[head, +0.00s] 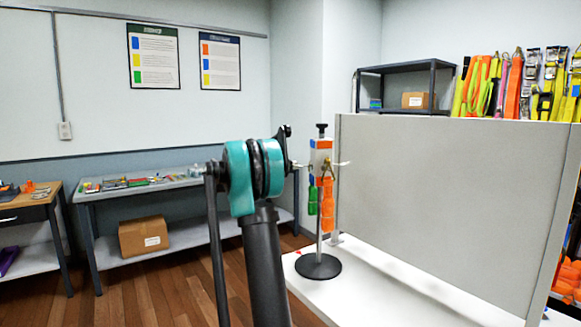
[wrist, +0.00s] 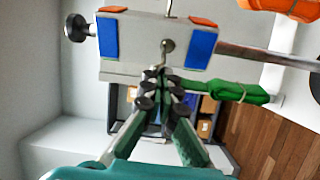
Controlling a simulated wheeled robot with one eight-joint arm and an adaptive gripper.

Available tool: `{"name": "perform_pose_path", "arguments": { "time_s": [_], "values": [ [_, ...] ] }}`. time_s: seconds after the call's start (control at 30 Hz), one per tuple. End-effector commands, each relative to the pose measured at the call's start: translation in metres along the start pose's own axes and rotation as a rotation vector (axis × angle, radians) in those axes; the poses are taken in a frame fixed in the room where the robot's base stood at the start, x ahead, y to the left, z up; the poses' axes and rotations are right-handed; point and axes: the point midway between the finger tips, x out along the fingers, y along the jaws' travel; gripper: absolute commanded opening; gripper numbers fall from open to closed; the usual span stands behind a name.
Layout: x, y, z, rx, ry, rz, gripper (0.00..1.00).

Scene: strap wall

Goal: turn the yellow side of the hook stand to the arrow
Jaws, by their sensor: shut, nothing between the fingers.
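The hook stand (head: 318,266) is upright on the white table, with a dark round base, a pole and a pale head block (wrist: 150,45). In the wrist view its near face has blue patches and a hook; orange patches are on adjoining sides. No yellow side shows in either view. A green strap (wrist: 225,91) hangs from the near side and an orange strap (head: 328,203) from another. My gripper (wrist: 160,84) is shut just below the near hook, close to the green strap; contact is unclear. A small red mark (head: 298,252) by the base may be the arrow.
A grey panel (head: 440,205) stands on the white table (head: 372,299), right of the stand. Colourful straps (head: 513,83) hang behind it. A grey workbench (head: 140,188) and a cardboard box (head: 143,236) are at the left. The table front is clear.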

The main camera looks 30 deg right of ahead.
Motion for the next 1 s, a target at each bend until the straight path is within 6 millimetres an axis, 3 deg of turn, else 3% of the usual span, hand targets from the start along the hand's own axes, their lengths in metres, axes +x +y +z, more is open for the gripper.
{"name": "perform_pose_path", "arguments": {
  "time_s": [0.47,1.0],
  "values": [
    [-0.002,0.002,0.013,0.003,0.097,-0.009,0.00],
    [0.005,0.005,0.065,0.016,0.529,-0.047,0.00]
  ]
}}
